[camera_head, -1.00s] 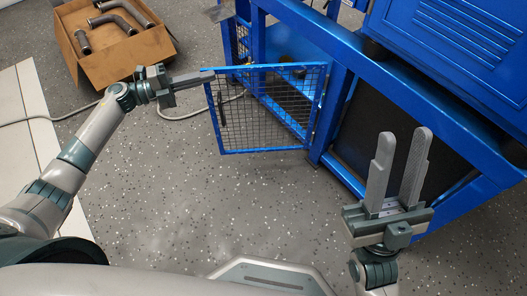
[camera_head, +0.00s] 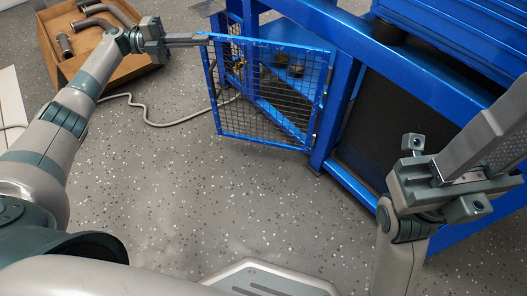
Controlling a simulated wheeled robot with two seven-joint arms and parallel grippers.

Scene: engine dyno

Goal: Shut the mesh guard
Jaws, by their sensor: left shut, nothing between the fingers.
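The mesh guard (camera_head: 262,98) is a blue-framed wire door, hinged at its right side on the blue frame (camera_head: 345,75). It stands open, swung out from the opening behind it. My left gripper (camera_head: 204,39) is shut and empty, with its fingertips at the guard's upper left corner; they look to be touching or very close. My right gripper (camera_head: 505,135) is at the right edge, in front of the blue frame. Its fingers run partly out of the picture, and the gap between them cannot be made out.
A cardboard box (camera_head: 118,66) with metal pipes stands at the upper left. A grey cable (camera_head: 160,123) lies on the floor beside it. The speckled floor (camera_head: 220,195) in front of the guard is clear. A dark panel (camera_head: 395,105) fills the blue frame's side.

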